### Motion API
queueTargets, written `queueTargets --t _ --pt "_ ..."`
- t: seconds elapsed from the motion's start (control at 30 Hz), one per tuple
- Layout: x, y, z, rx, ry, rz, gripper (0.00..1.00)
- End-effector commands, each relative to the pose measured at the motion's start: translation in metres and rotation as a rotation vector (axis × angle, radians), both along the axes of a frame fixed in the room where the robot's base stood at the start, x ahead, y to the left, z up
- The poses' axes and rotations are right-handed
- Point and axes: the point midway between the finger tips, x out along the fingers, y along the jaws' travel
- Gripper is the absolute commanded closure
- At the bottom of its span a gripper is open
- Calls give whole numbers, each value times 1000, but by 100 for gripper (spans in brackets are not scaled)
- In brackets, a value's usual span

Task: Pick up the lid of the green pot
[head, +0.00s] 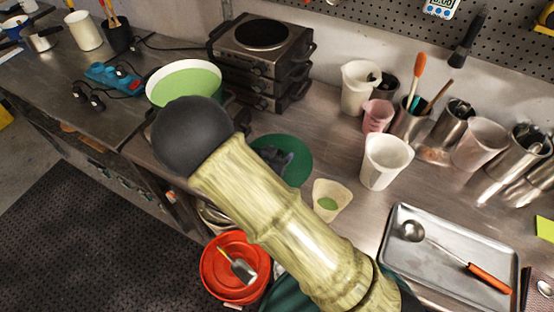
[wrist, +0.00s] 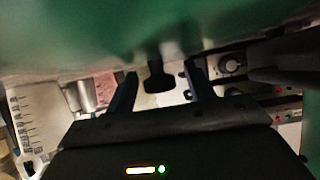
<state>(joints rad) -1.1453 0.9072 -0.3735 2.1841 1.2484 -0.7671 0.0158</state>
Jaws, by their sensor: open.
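The green lid (head: 299,150) shows in the head view as a dark green disc over the counter, right of the pot. I cannot tell what it rests on. The green pot (head: 163,71) has a pale rim and light green contents; my arm hides its lower front. My gripper (head: 281,160) is at the lid, mostly hidden behind my arm. In the wrist view my gripper (wrist: 161,80) is open. A dark knob (wrist: 157,82) sits between its two fingers, with a gap visible on the right side. The blurred green underside or top of the lid (wrist: 90,30) fills the upper part.
Stacked hot plates (head: 262,60) stand behind the lid. A metal tray (head: 450,245) holds a ladle. A red bucket (head: 212,272) is below the counter edge.

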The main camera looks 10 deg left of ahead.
Motion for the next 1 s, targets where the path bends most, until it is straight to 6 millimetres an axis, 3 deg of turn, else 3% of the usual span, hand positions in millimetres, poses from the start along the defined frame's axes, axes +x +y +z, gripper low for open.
queueTargets --t 0.13,0.4,0.77,1.0 --pt "0 1 0 0 0 1 48" --pt "-1 2 0 0 0 4 100" --pt "0 1 6 1 -1 2 100" --pt "1 -1 33 1 -1 -3 100"
